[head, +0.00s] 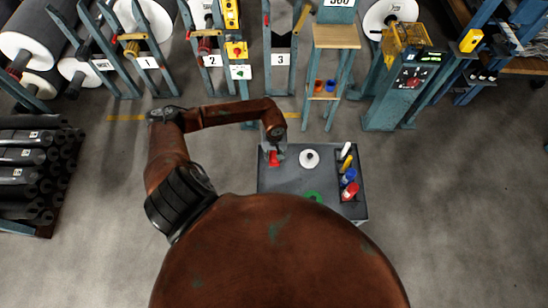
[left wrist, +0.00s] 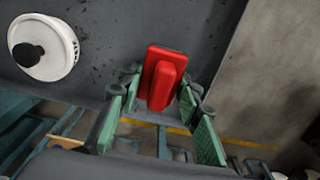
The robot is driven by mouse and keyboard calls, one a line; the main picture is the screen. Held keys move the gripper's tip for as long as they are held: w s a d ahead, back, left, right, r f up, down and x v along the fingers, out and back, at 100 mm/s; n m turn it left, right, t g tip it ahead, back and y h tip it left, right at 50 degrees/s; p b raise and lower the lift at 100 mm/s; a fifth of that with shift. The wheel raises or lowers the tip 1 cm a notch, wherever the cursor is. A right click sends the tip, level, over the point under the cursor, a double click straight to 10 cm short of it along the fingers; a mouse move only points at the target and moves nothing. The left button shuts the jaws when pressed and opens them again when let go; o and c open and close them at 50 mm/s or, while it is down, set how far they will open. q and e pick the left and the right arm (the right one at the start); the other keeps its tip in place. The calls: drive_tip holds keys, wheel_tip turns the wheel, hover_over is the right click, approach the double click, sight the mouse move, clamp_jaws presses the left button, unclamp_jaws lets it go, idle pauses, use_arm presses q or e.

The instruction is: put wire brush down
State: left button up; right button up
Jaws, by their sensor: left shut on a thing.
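My left gripper (head: 273,150) is over the left part of the grey cart top (head: 280,185). It is shut on the wire brush (head: 274,159), a red block-shaped thing. In the left wrist view the wire brush (left wrist: 162,78) sits between the green finger pads of my left gripper (left wrist: 160,84). Its bristles are hidden. I cannot tell whether the brush touches the cart top. My right gripper is not in view.
A white round thing with a dark knob (head: 309,158) lies right of the brush. A green ring (head: 313,196) is near the front edge. A dark tray (head: 342,188) at the right holds yellow, blue and red items. Roll stands (head: 285,60) line the back.

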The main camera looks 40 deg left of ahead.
sight(273, 154)
use_arm(q)
drive_tip(key=shift+f, duration=0.65)
drive_tip(key=o, duration=1.2)
drive_tip(key=shift+f, duration=0.1)
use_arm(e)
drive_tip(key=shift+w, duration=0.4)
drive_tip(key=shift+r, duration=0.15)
use_arm(q)
drive_tip(key=r, duration=0.3)
drive_tip(key=r+b, duration=0.1)
drive_tip(key=r, duration=0.2)
drive_tip(key=shift+a+r, duration=0.2)
drive_tip(key=shift+r, duration=0.05)
drive_tip(key=shift+s+r, duration=0.1)
drive_tip(key=shift+r, duration=0.4)
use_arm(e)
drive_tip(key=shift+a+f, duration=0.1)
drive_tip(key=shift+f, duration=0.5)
